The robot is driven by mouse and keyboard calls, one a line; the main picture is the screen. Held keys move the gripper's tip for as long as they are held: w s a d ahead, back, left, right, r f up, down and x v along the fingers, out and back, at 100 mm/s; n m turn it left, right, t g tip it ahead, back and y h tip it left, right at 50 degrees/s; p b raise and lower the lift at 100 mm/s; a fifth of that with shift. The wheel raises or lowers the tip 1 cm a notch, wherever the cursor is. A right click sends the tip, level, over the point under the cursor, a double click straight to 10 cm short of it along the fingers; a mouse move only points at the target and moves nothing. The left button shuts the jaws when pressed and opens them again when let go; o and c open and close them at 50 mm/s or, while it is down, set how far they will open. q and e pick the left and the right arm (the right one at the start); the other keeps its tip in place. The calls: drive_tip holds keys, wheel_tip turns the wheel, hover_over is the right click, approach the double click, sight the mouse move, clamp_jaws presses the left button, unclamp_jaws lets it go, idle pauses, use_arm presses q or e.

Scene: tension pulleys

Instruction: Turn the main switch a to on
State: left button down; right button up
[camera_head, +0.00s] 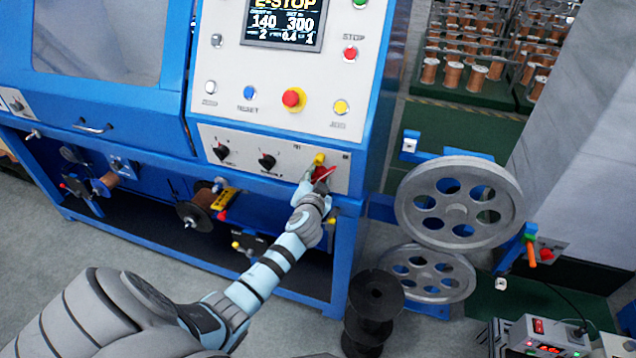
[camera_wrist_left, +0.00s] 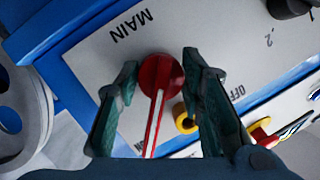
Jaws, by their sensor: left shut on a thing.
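The main switch (camera_head: 323,173) is a red rotary knob on the lower right of the blue machine's white panel. In the left wrist view the red knob (camera_wrist_left: 160,76) has a white line running down toward the bottom edge. "MAIN" is printed above it and "OFF" to its right; lettering lower left is partly hidden. My left gripper (camera_head: 318,181) is at the knob in the head view. In the wrist view my left gripper's fingers (camera_wrist_left: 158,100) lie on both sides of the knob, shut on it. My right gripper is not in view.
A yellow part (camera_wrist_left: 185,118) sits close beside the knob. Black knobs (camera_head: 267,161) are to its left on the panel, with a red button (camera_head: 293,99) above. Grey pulley wheels (camera_head: 458,203) stand to the right, and black spools (camera_head: 375,295) stand below. The display (camera_head: 284,22) reads E-STOP.

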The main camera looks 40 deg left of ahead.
use_arm(q)
drive_tip(key=shift+r+m, duration=0.15)
drive_tip(key=shift+m, duration=0.25)
drive_tip(key=c, duration=1.1)
unclamp_jaws()
drive_tip(key=shift+w, duration=0.1)
drive_tip(key=v, duration=1.2)
drive_tip(key=shift+d+f, duration=0.1)
drive_tip(key=shift+f, duration=0.1)
